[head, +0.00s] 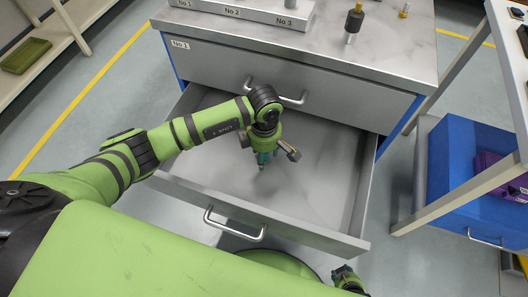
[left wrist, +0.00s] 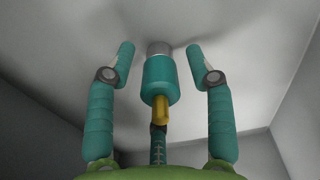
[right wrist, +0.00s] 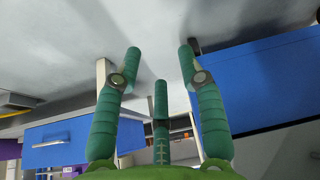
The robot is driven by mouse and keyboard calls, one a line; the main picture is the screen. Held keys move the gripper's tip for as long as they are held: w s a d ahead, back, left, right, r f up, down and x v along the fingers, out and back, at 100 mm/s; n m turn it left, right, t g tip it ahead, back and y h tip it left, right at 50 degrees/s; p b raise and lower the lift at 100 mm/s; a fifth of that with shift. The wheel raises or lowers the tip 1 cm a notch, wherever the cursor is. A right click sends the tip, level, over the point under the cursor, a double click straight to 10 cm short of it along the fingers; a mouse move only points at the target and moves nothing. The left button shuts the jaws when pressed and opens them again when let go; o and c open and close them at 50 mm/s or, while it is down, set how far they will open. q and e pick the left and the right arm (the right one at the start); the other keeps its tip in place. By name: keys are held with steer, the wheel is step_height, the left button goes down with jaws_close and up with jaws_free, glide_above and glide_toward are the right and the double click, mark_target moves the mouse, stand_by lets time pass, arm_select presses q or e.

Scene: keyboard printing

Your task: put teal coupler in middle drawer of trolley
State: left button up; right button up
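The teal coupler (left wrist: 160,78), with a silver end and a gold pin, shows in the left wrist view between the spread fingers of my left gripper (left wrist: 160,52). Gaps show on both sides between it and the two side fingers. Its silver end points at the drawer floor; whether it touches is unclear. In the head view my left gripper (head: 264,158) reaches down into the open drawer (head: 215,180) below the closed top drawer of the trolley (head: 285,75); the coupler is hardly distinguishable there. My right gripper (right wrist: 160,65) is open and empty, low at the bottom of the head view.
On the trolley top stand a numbered rack (head: 245,12) and a black-and-gold part (head: 353,22). The open drawer is otherwise bare. A green tray (head: 27,55) lies on the left shelf.

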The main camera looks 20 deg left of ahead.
steer(key=shift+w, duration=0.1)
arm_select(q)
steer(key=shift+r, duration=0.2)
step_height(320, 180, up, 11)
steer(key=shift+w+f+p, duration=0.1)
steer(key=shift+f+p, duration=0.05)
steer(key=shift+p, duration=0.2)
steer(key=shift+r, duration=0.6)
arm_select(e)
steer(key=s, duration=0.2)
steer(key=shift+s+d+f+g, duration=0.1)
steer(key=shift+s+g, duration=0.2)
steer(key=shift+s, duration=0.05)
